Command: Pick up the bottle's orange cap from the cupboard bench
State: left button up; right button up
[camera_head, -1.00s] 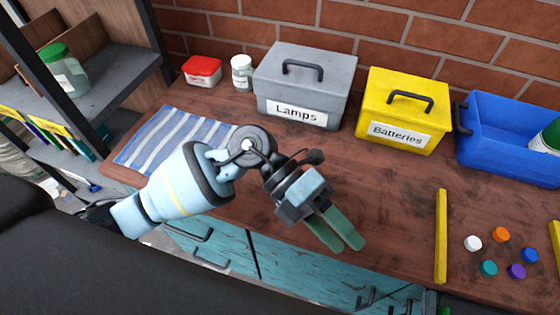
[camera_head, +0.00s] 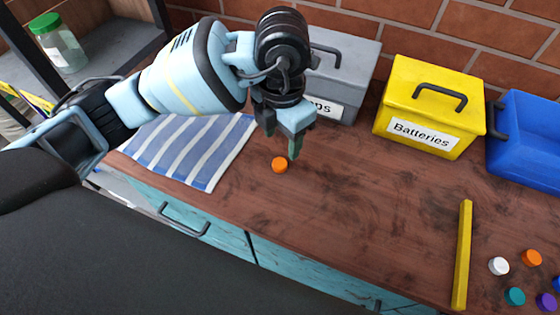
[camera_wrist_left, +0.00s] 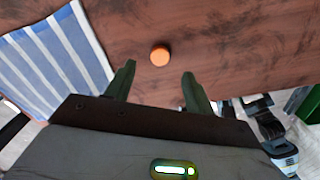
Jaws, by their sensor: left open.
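An orange cap (camera_head: 279,165) lies on the wooden bench top (camera_head: 330,200), just right of the striped cloth. It also shows in the left wrist view (camera_wrist_left: 160,56), ahead of the fingertips and between their lines. My left gripper (camera_head: 294,150) points down above the bench, close behind and slightly right of the cap in the head view. In the left wrist view its two green fingers (camera_wrist_left: 158,76) are apart with nothing between them. The cap is not touched by the fingers. My right gripper is in neither view.
A blue and white striped cloth (camera_head: 190,150) lies left of the cap. A grey Lamps box (camera_head: 345,85), a yellow Batteries box (camera_head: 430,105) and a blue bin (camera_head: 530,150) stand along the wall. A yellow strip (camera_head: 463,255) and several caps, including another orange one (camera_head: 531,257), lie at right.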

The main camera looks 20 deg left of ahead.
aim_at(280, 163)
pick_arm(q)
jog(key=shift+s+a+f, duration=0.1)
jog(key=shift+s+f, duration=0.05)
jog(key=shift+f, duration=1.55)
jog(key=shift+s+a+f, duration=0.1)
jog(key=shift+s+f, duration=0.05)
jog(key=shift+f, duration=1.55)
jog(key=shift+d, duration=0.1)
jog(key=shift+c, duration=0.4)
jog(key=c, duration=1)
